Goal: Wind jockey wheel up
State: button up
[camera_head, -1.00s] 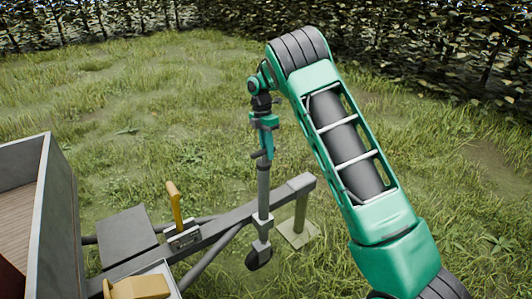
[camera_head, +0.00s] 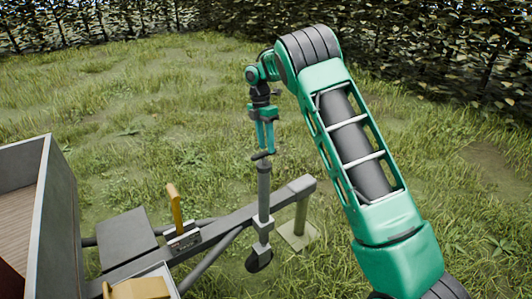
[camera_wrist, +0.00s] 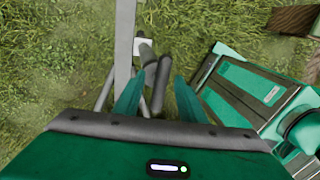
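The jockey wheel is a grey upright tube (camera_head: 264,190) clamped to the drawbar, with a dark wheel (camera_head: 259,260) low in the grass. I cannot tell whether the wheel touches the ground. Its short dark crank handle (camera_head: 262,155) sits at the tube's top. My gripper (camera_head: 265,150) points down just above the handle. In the wrist view my gripper's (camera_wrist: 158,77) two green fingers are apart, and the grey handle (camera_wrist: 163,78) shows between them. Nothing is visibly clamped. I cannot tell exactly how far the handle is below the fingertips.
The grey drawbar (camera_head: 235,218) runs from the trailer box (camera_head: 55,215) to the right. A post with a square foot plate (camera_head: 298,235) stands under its end. A yellow lever (camera_head: 174,206) rises from the drawbar. Open grass lies behind, up to a hedge (camera_head: 440,50).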

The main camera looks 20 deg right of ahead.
notch_tip(320, 180, up, 7)
jog(key=w, duration=0.1)
jog(key=shift+w+a+f, duration=0.2)
jog(key=s+d+r+m, duration=0.3)
jog(key=s+d+m, duration=0.15)
jog(key=s, duration=0.25)
jog(key=s+d+r+m+t+y, duration=0.1)
jog(key=s+d+r+m, duration=0.35)
jog(key=s, duration=0.25)
jog(key=s+d+r+m, duration=0.3)
jog(key=s+m, duration=0.2)
jog(key=s, duration=0.3)
jog(key=s+d+f+m, duration=0.1)
jog(key=s+m, duration=0.3)
jog(key=s, duration=0.6)
jog(key=s+d+f+m, duration=0.1)
jog(key=s+f+m, duration=0.3)
jog(key=s, duration=0.6)
jog(key=s+d+f+m+t, duration=0.1)
jog(key=s+f+m, duration=0.1)
jog(key=s+m, duration=0.4)
jog(key=s, duration=0.4)
jog(key=shift+s+d+f, duration=0.2)
jog(key=shift+d, duration=0.1)
